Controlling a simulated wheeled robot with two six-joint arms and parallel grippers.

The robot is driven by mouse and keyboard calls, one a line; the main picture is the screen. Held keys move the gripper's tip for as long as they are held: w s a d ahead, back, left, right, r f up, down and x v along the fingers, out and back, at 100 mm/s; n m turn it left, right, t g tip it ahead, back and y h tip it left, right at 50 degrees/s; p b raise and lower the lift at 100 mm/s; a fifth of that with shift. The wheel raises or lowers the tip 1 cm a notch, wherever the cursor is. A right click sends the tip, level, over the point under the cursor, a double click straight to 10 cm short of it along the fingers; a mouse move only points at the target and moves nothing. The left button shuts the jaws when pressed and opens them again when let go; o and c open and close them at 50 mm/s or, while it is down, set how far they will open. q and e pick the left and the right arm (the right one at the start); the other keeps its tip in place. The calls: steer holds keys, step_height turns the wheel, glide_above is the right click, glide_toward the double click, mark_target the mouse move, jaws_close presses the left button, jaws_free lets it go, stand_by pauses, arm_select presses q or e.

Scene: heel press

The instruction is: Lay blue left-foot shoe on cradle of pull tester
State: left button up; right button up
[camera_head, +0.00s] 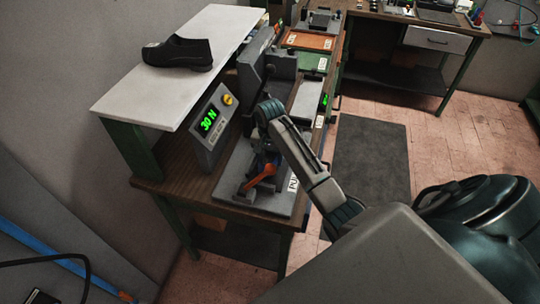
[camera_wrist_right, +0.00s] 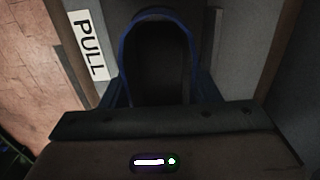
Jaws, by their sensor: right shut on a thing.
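The blue shoe (camera_wrist_right: 124,48) shows in the right wrist view as a blue rim around a dark opening. My right gripper (camera_head: 266,158) is shut on it, low over the pull tester. In the head view my arm hides most of the shoe; only a little dark blue (camera_head: 267,158) shows. The pull tester's grey base plate (camera_head: 276,202) carries a PULL label, also seen in the wrist view (camera_wrist_right: 88,45). An orange part (camera_head: 262,178) sits just below the gripper. The cradle is mostly hidden, so I cannot tell whether the shoe touches it. My left gripper is out of view.
A black shoe (camera_head: 178,53) stands on the white raised shelf (camera_head: 130,90). A display (camera_head: 211,121) reads 30 N beside the tester. Orange (camera_head: 309,41) and green (camera_head: 312,62) trays lie further back on the bench. A dark mat (camera_head: 372,165) covers the floor to the right.

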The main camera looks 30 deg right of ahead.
steer(key=shift+a+f, duration=0.2)
steer(key=shift+a, duration=0.05)
stand_by(0.4)
steer(key=o, duration=1.8)
steer(key=shift+c, duration=0.2)
steer(key=shift+o, duration=0.5)
steer(key=o, duration=0.3)
